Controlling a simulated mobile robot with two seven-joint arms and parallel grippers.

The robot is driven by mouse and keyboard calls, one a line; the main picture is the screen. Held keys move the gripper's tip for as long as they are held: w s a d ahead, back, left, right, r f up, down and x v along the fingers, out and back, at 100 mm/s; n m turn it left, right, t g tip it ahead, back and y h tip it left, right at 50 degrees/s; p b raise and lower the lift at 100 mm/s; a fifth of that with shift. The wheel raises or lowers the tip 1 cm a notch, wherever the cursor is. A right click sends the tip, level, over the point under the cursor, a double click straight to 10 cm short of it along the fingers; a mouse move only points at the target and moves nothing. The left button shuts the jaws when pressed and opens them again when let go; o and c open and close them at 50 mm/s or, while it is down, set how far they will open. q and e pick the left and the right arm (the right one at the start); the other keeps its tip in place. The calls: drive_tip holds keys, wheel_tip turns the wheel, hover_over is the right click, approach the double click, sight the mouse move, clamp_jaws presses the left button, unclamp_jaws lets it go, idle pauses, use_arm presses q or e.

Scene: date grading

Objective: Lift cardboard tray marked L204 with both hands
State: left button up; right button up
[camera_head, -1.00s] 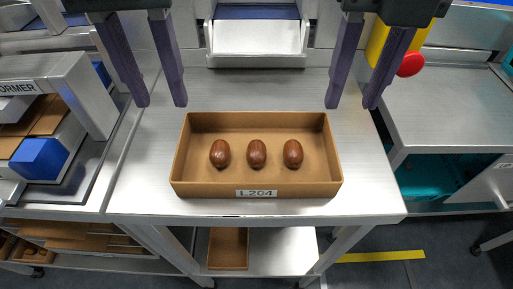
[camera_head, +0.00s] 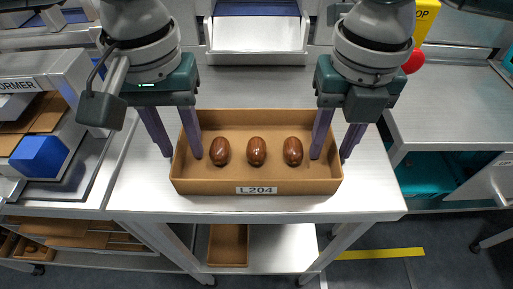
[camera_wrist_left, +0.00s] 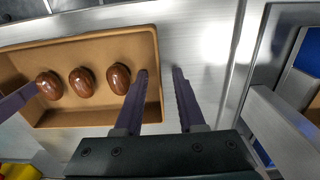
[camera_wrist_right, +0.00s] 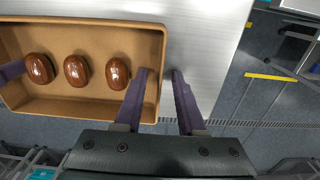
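The brown cardboard tray (camera_head: 212,187) marked L204 sits on the metal table with three glossy brown dates in a row inside. It also shows in the left wrist view (camera_wrist_left: 60,50) and the right wrist view (camera_wrist_right: 75,110). My left gripper (camera_head: 182,156) is open at the tray's left end wall, one finger inside the tray and one outside. My right gripper (camera_head: 332,157) is open at the right end wall in the same way. In both wrist views the wall lies between the fingers, with a gap on the outer side.
The steel table (camera_head: 140,190) has bare surface around the tray. A blue block (camera_head: 40,158) sits on the machine at left. A red button (camera_head: 413,62) is at the back right. Another brown tray (camera_head: 228,247) lies on the shelf below.

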use_arm(q)
clamp_jaws()
use_arm(e)
clamp_jaws()
use_arm(q)
drive_tip(key=shift+r, duration=0.1)
idle(1.1)
